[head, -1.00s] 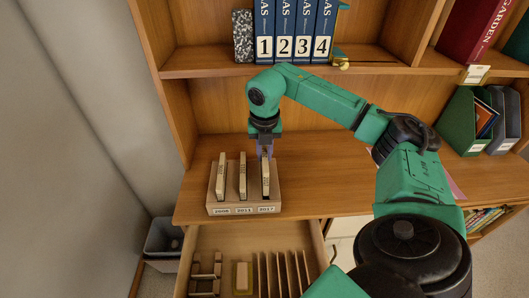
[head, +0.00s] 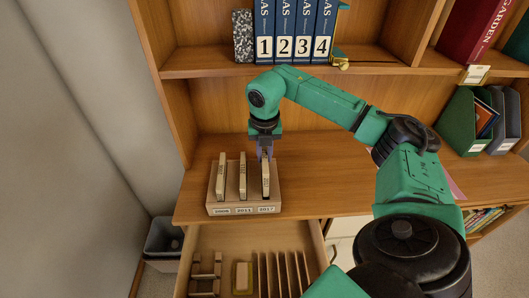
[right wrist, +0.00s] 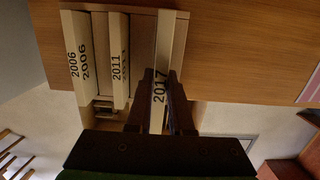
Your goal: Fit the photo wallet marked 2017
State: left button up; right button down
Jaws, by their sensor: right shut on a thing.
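The photo wallet marked 2017 (head: 266,180) stands upright in the right-hand place of a wooden holder (head: 243,203), above the label 2017. In the right wrist view the wallet (right wrist: 168,60) shows its number between my fingers. My right gripper (head: 266,158) is shut on the wallet's top part; it also shows in the right wrist view (right wrist: 161,100). The wallet marked 2006 (right wrist: 80,60) and the wallet marked 2011 (right wrist: 119,60) stand in the other two places. How deep the 2017 wallet sits is hard to tell. My left gripper is out of view.
The holder stands on the wooden desk (head: 325,190) near its front edge. Below it is an open drawer (head: 228,242) with dividers. Blue numbered volumes (head: 295,30) stand on the shelf above. A grey bin (head: 163,240) is at lower left.

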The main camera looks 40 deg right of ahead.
jog(key=shift+f+b, duration=0.95)
jog(key=shift+f, duration=0.6)
dwell(1.2)
jog(key=shift+f+b, duration=0.8)
jog(key=shift+f, duration=0.55)
dwell(0.5)
jog(key=c, duration=0.7)
grip_release()
jog(key=shift+c, duration=0.2)
jog(key=r, duration=0.7)
jog(key=s+a+r, duration=0.1)
jog(key=r, duration=0.2)
jog(key=shift+r, duration=0.4)
jog(key=shift+s+r+p, duration=0.15)
jog(key=shift+r+p, duration=0.15)
jog(key=shift+r, duration=0.65)
jog(key=shift+s+r+p, duration=0.1)
jog(key=shift+r+p, duration=0.15)
jog(key=shift+r, duration=0.7)
